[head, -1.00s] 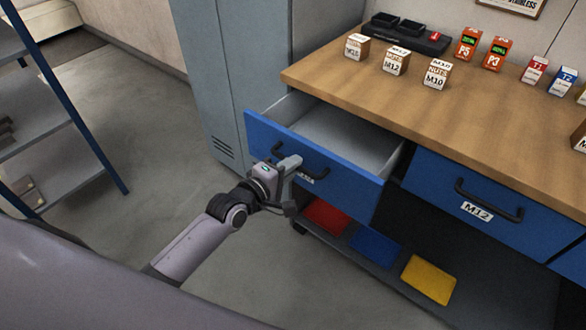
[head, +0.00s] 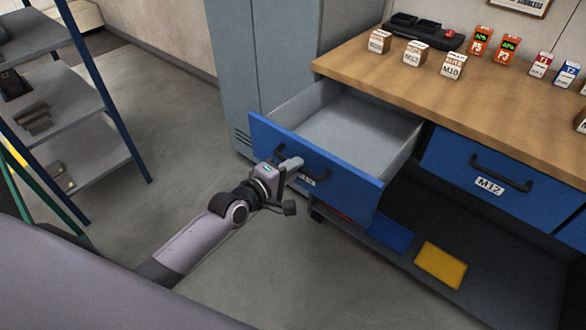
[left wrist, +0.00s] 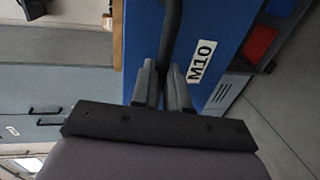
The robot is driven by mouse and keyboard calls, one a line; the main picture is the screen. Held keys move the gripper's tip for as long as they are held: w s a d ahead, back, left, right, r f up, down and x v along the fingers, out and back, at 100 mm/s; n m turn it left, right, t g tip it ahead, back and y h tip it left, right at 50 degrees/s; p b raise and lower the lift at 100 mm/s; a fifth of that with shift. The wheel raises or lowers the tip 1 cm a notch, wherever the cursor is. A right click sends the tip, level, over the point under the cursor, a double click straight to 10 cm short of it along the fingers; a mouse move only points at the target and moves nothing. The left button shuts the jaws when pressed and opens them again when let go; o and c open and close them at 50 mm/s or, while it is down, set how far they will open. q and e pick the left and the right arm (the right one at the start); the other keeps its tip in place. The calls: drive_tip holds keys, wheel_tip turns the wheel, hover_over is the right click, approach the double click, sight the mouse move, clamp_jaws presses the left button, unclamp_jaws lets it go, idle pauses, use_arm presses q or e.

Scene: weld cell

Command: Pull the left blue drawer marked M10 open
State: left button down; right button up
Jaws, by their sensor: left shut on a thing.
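The left blue drawer (head: 345,178) stands well out from the bench, and its grey inside is empty. Its white M10 label reads clearly in the left wrist view (left wrist: 201,62) and is mostly covered by my gripper in the head view. My left gripper (head: 287,166) is at the drawer's front. In the left wrist view its two fingers (left wrist: 161,88) are shut around the dark bar handle (left wrist: 171,38), beside the label. My right gripper is not in view.
The wooden bench top (head: 375,65) holds marked boxes and a black tray. A second blue drawer marked M12 (head: 460,171) is closed at right. Yellow (head: 441,264) and blue (head: 390,234) pieces lie on the low shelf. A shelf rack (head: 60,110) stands at left; floor between is clear.

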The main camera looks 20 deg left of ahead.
use_arm(q)
drive_tip(key=shift+s+a, duration=0.15)
drive_tip(key=shift+s, duration=0.2)
drive_tip(key=c, duration=1.1)
unclamp_jaws()
drive_tip(key=shift+c, duration=0.2)
drive_tip(key=v, duration=0.7)
drive_tip(key=shift+p, duration=0.3)
drive_tip(key=shift+s, duration=0.1)
